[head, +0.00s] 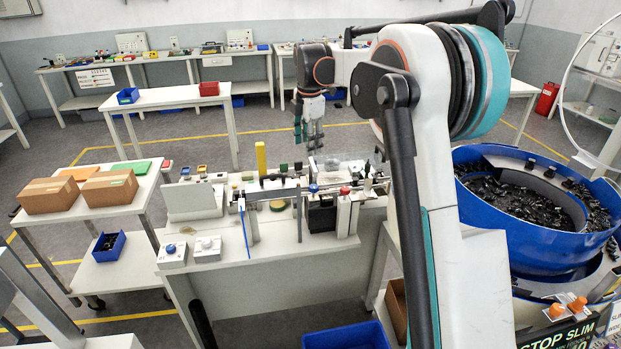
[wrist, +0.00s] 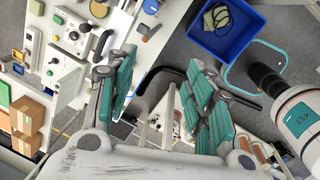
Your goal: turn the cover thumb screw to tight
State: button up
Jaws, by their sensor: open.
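My gripper (head: 310,128) is up at the end of the raised arm, above and behind the white workbench (head: 270,262) in the head view. In the wrist view its two teal-padded fingers (wrist: 165,98) stand wide apart with nothing between them. I cannot tell which part is the cover thumb screw. Small knobs show on the bench fixture: a blue knob (head: 313,188) and a red knob (head: 345,191), both well below the gripper. How tight any screw is cannot be seen.
A yellow post (head: 261,158) and a blue upright strip (head: 247,228) stand on the bench. A large blue parts bowl (head: 515,240) is at right. A side table with cardboard boxes (head: 109,187) is at left. A blue bin (wrist: 224,30) shows in the wrist view.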

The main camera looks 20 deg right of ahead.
aim_at(314, 186)
jog(key=w+d+f+n+g+p, duration=0.2)
jog(key=w+d+f+n+p, duration=0.1)
jog(key=w+d+f+n, duration=0.3)
jog(key=f, duration=0.5)
jog(key=f+b, duration=0.1)
jog(key=f, duration=0.4)
jog(key=w+a+f, duration=0.1)
jog(key=f, duration=0.4)
jog(key=shift+m, duration=0.3)
jog(key=c, duration=1.1)
